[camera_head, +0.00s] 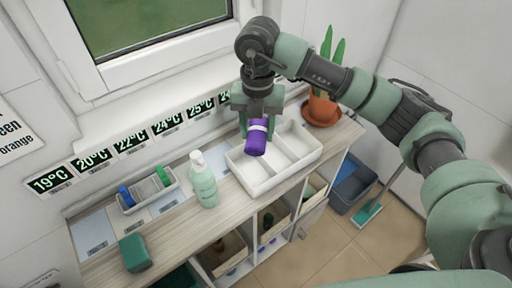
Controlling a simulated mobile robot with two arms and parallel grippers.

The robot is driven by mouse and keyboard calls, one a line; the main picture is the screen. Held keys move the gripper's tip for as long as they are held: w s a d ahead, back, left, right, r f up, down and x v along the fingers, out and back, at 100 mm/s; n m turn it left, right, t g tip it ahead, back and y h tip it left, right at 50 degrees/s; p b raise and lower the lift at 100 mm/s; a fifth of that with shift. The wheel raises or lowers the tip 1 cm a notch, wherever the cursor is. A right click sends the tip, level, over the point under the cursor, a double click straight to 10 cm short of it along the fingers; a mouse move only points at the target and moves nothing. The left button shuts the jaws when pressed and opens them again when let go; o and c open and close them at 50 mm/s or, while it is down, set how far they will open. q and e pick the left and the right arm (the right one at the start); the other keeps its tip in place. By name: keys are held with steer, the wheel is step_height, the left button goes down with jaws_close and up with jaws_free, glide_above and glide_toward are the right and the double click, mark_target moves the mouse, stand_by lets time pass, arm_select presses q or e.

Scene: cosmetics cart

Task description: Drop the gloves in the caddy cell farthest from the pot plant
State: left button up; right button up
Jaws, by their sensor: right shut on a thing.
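The caddy (262,188) is a white open box with cells side by side on the wooden shelf top. The pot plant (321,109), green leaves in a terracotta pot, stands at the caddy's right, so the left cell is farthest from it. The gloves hide part of the left and middle cells; their exact height above the caddy is hard to tell. My left gripper is not in view.
A pale green pump bottle (203,182) stands close to the caddy's left. Further left are a small tray (128,209) with blue and green items and a teal block (134,253). The wall and window sill rise behind. A grey bin (352,187) stands on the floor at right.

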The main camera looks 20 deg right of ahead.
steer(key=shift+s+f+b, duration=0.1)
steer(key=shift+f+b, duration=0.25)
steer(key=shift+f, duration=0.2)
step_height(320, 180, down, 5)
steer(key=shift+r+b, duration=0.1)
steer(key=shift+b, duration=1.15)
steer(key=o, duration=1.5)
steer(key=shift+c, duration=0.2)
step_height(320, 180, up, 7)
steer(key=shift+f+b, duration=0.1)
steer(key=shift+b, duration=0.85)
steer(key=shift+r, duration=0.55)
